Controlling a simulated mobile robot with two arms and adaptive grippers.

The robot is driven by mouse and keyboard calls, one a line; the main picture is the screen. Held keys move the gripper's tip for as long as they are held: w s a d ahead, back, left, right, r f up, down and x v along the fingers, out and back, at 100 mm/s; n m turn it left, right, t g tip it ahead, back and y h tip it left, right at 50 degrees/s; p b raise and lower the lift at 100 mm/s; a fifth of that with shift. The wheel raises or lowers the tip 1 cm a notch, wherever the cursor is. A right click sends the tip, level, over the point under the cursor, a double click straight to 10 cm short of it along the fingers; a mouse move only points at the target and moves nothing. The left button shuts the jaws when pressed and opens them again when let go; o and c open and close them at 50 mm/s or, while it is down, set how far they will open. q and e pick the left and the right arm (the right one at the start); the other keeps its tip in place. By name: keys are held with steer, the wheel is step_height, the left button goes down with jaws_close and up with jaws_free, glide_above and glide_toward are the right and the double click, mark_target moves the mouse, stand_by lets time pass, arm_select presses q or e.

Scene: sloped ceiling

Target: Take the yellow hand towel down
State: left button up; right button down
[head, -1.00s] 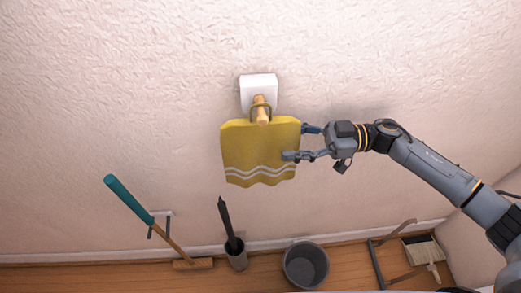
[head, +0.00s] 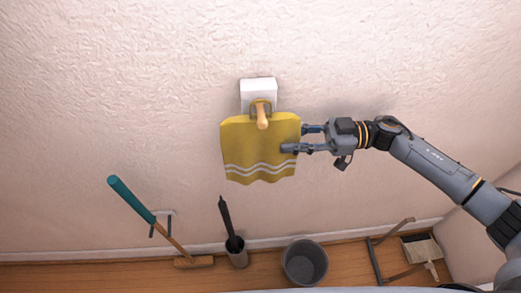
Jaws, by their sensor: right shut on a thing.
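The yellow hand towel (head: 255,145) has two white wavy stripes near its lower edge. It hangs against the wall below a wooden peg (head: 262,117) that sticks out of a white wall block (head: 258,91). A small loop at the towel's top appears to be around the peg near its base. My right gripper (head: 297,139) comes in from the right and is shut on the towel's right edge. One finger lies in front of the cloth; the other finger's tip is partly hidden behind the edge. My left gripper is not in view.
Below, a teal-handled broom (head: 133,201) leans on the wall. A dark brush in a holder (head: 237,252), a grey bucket (head: 305,262) and a dustpan (head: 424,251) stand on the wooden floor. The wall around the towel is clear.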

steer(key=shift+r+p, duration=0.35)
steer(key=shift+r, duration=0.25)
steer(key=s+p, duration=0.5)
steer(key=s, duration=0.3)
steer(key=shift+s+d, duration=0.15)
steer(key=shift+s, duration=0.1)
steer(key=shift+f, duration=0.15)
stand_by(0.4)
